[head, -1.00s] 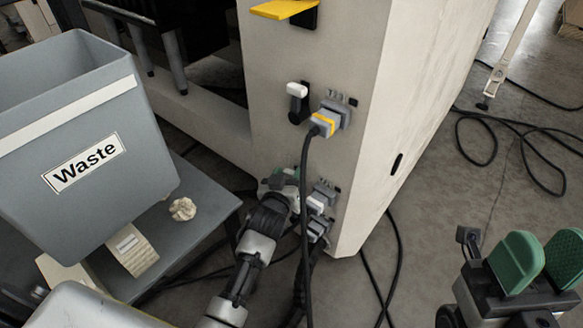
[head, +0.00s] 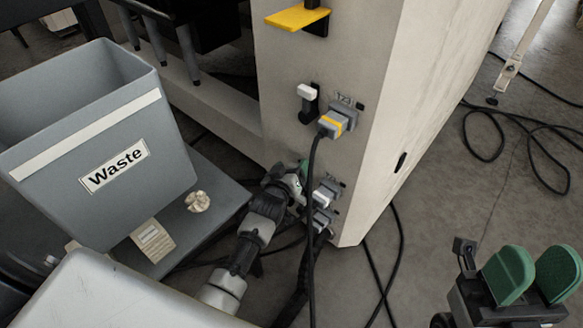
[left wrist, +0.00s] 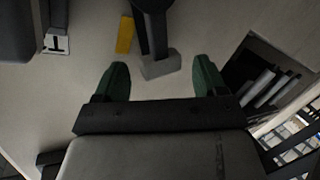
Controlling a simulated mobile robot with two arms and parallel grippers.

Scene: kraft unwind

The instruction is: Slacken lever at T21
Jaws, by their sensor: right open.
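On the pale machine housing (head: 355,60) sits a lever with a white tip and black body (head: 306,92). Beside it is a grey plug with a yellow band (head: 335,123); the small label above is too blurred to read surely. Lower down are more grey connectors (head: 327,192). My left gripper (head: 296,178) is close to the housing just left of these lower connectors, its fingertips partly hidden. In the left wrist view it is open (left wrist: 162,78), with a grey block on a dark stem (left wrist: 160,66) between and just past the fingers. My right gripper (head: 523,276) is open and empty, far from the housing.
A grey Waste bin (head: 95,130) stands on a low table (head: 215,165) at left, with a crumpled ball (head: 197,201) beside it. A black cable (head: 312,240) hangs from the plug past my left arm. Cables lie on the floor at right. A yellow tab (head: 298,18) juts from above.

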